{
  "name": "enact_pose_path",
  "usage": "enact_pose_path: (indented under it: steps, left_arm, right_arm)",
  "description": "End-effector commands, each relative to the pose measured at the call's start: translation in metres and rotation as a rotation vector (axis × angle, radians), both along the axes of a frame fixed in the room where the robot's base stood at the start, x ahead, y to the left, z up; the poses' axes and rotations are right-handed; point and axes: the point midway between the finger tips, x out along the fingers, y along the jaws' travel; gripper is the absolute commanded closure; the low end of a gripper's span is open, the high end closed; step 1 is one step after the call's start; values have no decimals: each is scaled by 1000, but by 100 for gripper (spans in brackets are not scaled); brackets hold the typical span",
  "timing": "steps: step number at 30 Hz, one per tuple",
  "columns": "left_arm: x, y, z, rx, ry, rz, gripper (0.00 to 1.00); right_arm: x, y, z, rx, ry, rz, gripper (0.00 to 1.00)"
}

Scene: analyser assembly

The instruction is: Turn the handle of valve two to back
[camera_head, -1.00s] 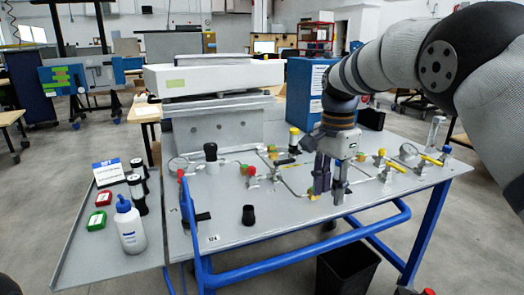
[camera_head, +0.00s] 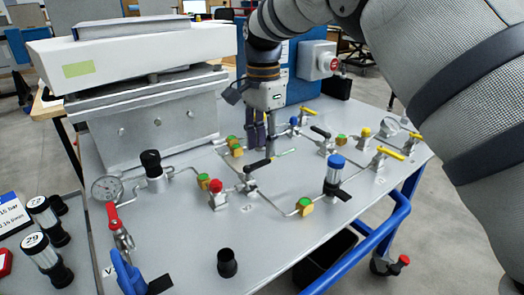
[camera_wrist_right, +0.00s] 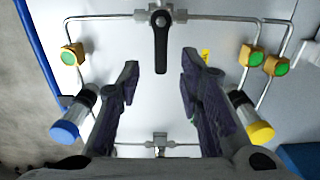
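A grey valve (camera_head: 250,186) with a black lever handle (camera_head: 258,164) stands on the bench's pipework, right of a red-capped fitting. A second black-handled valve (camera_head: 321,132) stands further right. My left gripper is out of view.
A blue-capped cylinder (camera_head: 334,172) stands right of the gripper, and a yellow-capped cylinder (camera_wrist_right: 257,128) shows in the wrist view. A red-handled valve (camera_head: 113,222), a gauge (camera_head: 107,188) and a black knob (camera_head: 227,263) are at the left.

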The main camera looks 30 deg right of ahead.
Motion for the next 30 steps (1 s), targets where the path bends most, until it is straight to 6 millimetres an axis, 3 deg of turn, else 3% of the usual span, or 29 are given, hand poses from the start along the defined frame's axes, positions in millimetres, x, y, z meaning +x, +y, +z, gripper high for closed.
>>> enact_pose_path:
  steps: [6, 14, 15, 19, 30]
  left_arm:
    - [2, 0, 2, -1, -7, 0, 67]
    - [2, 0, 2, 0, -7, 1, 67]
    - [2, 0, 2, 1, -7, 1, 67]
    - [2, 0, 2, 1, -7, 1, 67]
    - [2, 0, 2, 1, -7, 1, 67]
  right_arm:
    - [0, 0, -30, 1, -1, 0, 67]
    - [0, 0, -34, 0, -2, 0, 67]
    - [0, 0, -34, 0, -2, 0, 69]
    - [0, 0, -34, 0, -2, 0, 98]
    - [1, 0, -33, 0, -2, 24, 100]
